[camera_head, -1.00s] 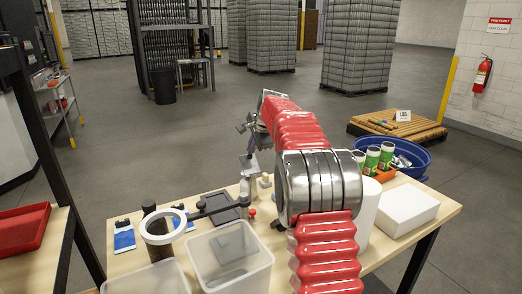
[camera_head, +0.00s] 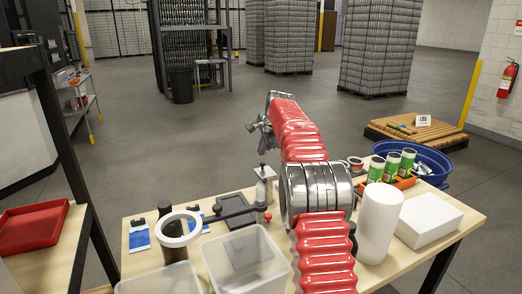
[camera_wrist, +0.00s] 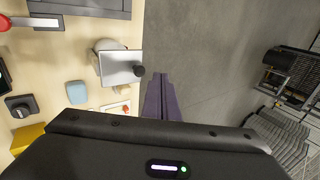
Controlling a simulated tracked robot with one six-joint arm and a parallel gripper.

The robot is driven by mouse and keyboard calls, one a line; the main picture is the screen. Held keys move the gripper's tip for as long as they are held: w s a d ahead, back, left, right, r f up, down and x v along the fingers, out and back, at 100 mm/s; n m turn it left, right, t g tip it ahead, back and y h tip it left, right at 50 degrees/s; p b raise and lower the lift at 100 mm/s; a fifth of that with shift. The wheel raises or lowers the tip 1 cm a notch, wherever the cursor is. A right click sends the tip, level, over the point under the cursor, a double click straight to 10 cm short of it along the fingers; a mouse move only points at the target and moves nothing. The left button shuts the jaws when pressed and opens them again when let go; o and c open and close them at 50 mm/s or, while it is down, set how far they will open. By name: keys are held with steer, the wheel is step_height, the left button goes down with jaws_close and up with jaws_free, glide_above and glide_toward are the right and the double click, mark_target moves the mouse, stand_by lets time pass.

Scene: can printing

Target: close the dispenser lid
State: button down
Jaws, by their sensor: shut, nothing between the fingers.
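The dispenser (camera_head: 264,188) is a pale upright container near the table's back edge, with a metal top and a small dark knob. In the wrist view its square metal lid (camera_wrist: 118,67) lies over part of the round pale body, and the black knob sticks out at the lid's right side. I cannot tell whether the lid is fully down. My gripper (camera_wrist: 160,88) has purple fingers, shut and empty, over the floor just right of the lid, apart from it in the picture. In the head view my gripper (camera_head: 254,127) is partly hidden behind my red arm.
The wooden table (camera_head: 135,265) holds a clear bin (camera_head: 245,262), a white ring (camera_head: 178,230), a dark tray (camera_head: 238,209), a white roll (camera_head: 378,222), a white box (camera_head: 428,221) and several green cans (camera_head: 392,164). Open floor lies beyond the back edge.

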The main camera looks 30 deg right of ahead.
steer(key=shift+w+f+g, duration=0.25)
steer(key=shift+w+g, duration=0.1)
steer(key=shift+g, duration=0.05)
steer(key=shift+f, duration=0.1)
steer(key=shift+w+f, duration=0.4)
steer(key=shift+w, duration=0.15)
steer(key=shift+r, duration=0.2)
stand_by(0.5)
steer(key=shift+r, duration=0.6)
steer(key=shift+s+r, duration=0.1)
steer(key=shift+r, duration=0.1)
steer(key=v, duration=1.3)
